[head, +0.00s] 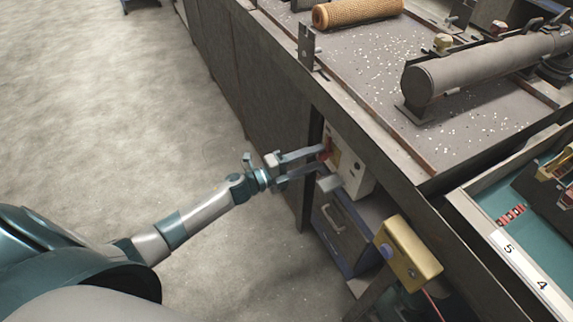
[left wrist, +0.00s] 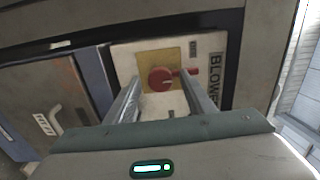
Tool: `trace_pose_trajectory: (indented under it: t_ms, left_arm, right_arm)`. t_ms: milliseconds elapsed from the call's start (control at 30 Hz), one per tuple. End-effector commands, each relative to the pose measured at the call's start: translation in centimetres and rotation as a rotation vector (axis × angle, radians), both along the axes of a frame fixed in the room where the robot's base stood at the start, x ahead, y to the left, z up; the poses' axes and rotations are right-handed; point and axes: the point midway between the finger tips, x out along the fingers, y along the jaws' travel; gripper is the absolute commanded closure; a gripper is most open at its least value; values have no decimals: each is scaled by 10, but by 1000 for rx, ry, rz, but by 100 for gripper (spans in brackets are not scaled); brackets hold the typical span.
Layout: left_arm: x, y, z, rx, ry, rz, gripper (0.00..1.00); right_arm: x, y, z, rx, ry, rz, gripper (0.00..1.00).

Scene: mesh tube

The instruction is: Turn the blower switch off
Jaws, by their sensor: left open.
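The blower switch box is a pale panel (head: 347,167) on the bench's side, below the worktop. Its red rotary switch (head: 327,150) shows at the box's left face. In the left wrist view the red knob (left wrist: 162,78) sits on a yellow plate (left wrist: 148,60), with its handle pointing right, beside a "BLOWER" label (left wrist: 214,75). My left gripper (head: 323,160) is open, its two fingers reaching toward the box. In the left wrist view the fingers (left wrist: 160,85) stand on either side of the knob; I cannot tell whether they touch it. The right gripper is not in view.
The bench top (head: 375,75) holds a mesh tube (head: 357,11) and a grey cylinder (head: 480,68). A drawer cabinet (head: 340,228) stands under the box. A yellow box (head: 409,254) with a pale button is at lower right. The floor (head: 120,120) at left is clear.

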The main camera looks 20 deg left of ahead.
Motion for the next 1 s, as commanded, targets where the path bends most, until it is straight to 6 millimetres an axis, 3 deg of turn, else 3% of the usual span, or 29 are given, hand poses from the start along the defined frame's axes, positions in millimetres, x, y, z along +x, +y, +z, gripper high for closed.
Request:
trace_pose_trajectory:
  t_ms: [267, 567, 1000]
  left_arm:
    - [-24, 19, -2, 3, 2, 0, 51]
    - [-69, 54, -2, 3, 2, 0, 51]
    - [-124, 97, -2, 1, 2, 1, 51]
  right_arm:
    - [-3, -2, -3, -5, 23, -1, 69]
    - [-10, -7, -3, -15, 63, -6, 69]
    - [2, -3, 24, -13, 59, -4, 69]
